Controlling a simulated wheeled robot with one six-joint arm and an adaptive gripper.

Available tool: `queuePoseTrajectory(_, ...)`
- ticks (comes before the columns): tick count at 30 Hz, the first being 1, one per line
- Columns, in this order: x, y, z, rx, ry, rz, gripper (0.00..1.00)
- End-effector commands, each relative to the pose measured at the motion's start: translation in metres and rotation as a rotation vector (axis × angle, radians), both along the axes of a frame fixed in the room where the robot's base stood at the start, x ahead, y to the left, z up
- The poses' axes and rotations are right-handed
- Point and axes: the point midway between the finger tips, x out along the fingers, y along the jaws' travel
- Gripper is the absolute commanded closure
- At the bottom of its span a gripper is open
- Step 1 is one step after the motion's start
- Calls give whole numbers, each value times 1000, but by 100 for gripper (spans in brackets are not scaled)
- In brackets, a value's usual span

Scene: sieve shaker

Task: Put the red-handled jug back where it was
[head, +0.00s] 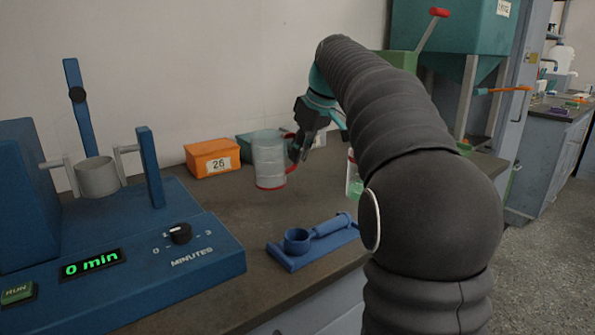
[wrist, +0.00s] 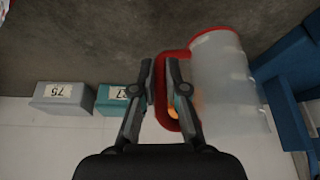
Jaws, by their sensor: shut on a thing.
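The red-handled jug (head: 268,160) is a clear, upright vessel with a red base rim, at the middle of the head view. Its red handle faces right, towards my gripper (head: 301,146). In the wrist view the jug (wrist: 230,85) is right of my gripper (wrist: 160,82), and the red handle (wrist: 168,118) lies between the fingers. My gripper is shut on that handle. I cannot tell whether the base touches the bench or hangs just above it. My arm hides part of the bench to the right.
The blue shaker (head: 190,262) fills the left, its display reading 0 min. An orange bin (head: 212,158) marked 26 stands behind, left of the jug. A blue tray (head: 290,262) with a cup lies in front. A vessel with green contents (head: 353,178) is partly behind my arm.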

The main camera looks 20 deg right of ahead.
Motion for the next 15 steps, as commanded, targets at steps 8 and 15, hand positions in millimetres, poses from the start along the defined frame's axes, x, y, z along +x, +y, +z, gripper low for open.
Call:
queuePoseTrajectory(8, 2, 6, -21, 1, 1, -1, 100)
queuePoseTrajectory(15, 2, 6, -42, 0, -2, 1, 100)
